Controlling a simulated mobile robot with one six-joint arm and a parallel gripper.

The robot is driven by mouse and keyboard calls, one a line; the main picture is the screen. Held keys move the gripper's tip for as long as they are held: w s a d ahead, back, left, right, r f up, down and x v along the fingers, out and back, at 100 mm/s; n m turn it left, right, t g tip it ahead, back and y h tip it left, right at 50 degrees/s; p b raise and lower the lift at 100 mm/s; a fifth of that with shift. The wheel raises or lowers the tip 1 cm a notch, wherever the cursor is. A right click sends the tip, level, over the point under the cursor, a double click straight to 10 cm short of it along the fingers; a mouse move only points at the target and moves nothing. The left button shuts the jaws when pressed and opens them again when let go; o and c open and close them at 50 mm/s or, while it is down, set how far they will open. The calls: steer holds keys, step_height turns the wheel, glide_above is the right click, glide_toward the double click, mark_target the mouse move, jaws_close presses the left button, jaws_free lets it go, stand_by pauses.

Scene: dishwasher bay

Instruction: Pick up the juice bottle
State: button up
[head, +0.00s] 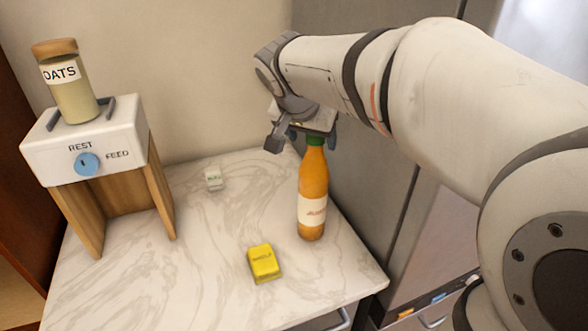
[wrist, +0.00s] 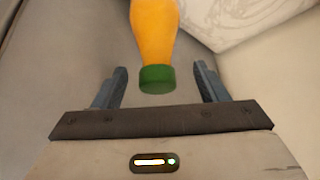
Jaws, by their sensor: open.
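The juice bottle (head: 313,185) is orange with a green cap and a pale label. It stands upright on the marble-look counter, near its right edge. My gripper (head: 305,140) is at the bottle's top in the head view, and part of it is hidden there. In the wrist view, the juice bottle (wrist: 155,35) reaches in from the top, and its green cap (wrist: 156,79) lies between the two open fingers of my gripper (wrist: 158,82). Gaps show on both sides of the cap. The fingers do not appear to touch it.
A feeder stand (head: 85,150) with an oats jar (head: 72,85) is at the left. A grey panel (head: 365,190) rises close on the right.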

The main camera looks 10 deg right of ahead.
steer(key=x, duration=0.4)
steer(key=shift+s+d+f+p, duration=0.1)
steer(key=shift+d+f+p, duration=0.05)
steer(key=shift+f+p, duration=0.15)
steer(key=shift+r, duration=0.1)
steer(key=shift+c, duration=0.2)
jaws_close()
steer(key=shift+r, duration=0.1)
